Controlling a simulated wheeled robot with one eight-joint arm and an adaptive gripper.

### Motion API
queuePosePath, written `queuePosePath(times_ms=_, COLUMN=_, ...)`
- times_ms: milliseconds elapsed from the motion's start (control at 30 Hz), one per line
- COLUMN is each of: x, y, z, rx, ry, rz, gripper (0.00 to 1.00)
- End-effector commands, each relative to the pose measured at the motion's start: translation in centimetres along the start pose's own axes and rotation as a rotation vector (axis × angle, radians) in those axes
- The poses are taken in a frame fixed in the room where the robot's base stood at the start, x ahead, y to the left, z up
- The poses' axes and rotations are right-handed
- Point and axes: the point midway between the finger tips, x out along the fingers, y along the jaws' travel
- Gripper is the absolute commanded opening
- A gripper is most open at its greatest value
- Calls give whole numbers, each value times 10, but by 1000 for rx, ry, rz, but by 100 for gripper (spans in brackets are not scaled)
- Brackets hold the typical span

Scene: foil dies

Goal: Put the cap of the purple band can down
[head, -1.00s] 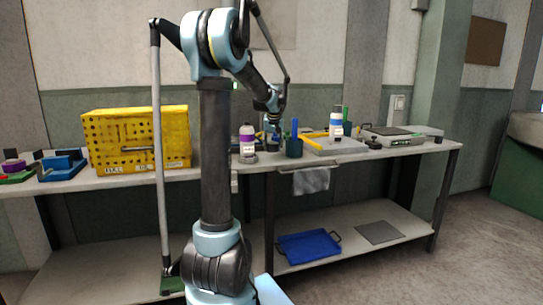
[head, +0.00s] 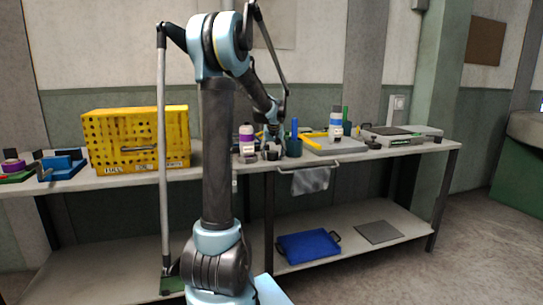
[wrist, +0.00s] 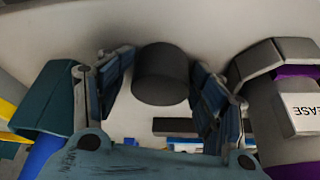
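The dark grey cap (wrist: 162,75) stands between and beyond my fingertips in the wrist view, with pale gaps beside it. In the head view the dark cap (head: 271,154) appears on the bench, just below my gripper (head: 272,132). My gripper (wrist: 160,90) looks open, its two blue padded fingers apart and empty. The purple band can (head: 246,141) stands left of the cap in the head view. In the wrist view the can (wrist: 285,115) is at the right edge, partly cut off, with a white label.
A dark teal cup (head: 294,148) with a blue pen stands close right of the cap. A yellow perforated box (head: 124,140) is left. The bench front edge is near.

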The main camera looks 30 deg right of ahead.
Motion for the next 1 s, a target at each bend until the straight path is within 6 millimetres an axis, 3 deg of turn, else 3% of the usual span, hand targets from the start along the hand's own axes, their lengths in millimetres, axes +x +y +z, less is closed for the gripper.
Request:
queuePosePath(times_ms=300, x=-2, y=0, z=0, rx=-1, ry=1, rz=0, gripper=67)
queuePosePath(times_ms=467, x=-14, y=-1, z=-2, rx=0, ry=1, rz=0, gripper=67)
queuePosePath(times_ms=1000, x=-108, y=-1, z=-2, rx=-1, ry=1, rz=0, gripper=67)
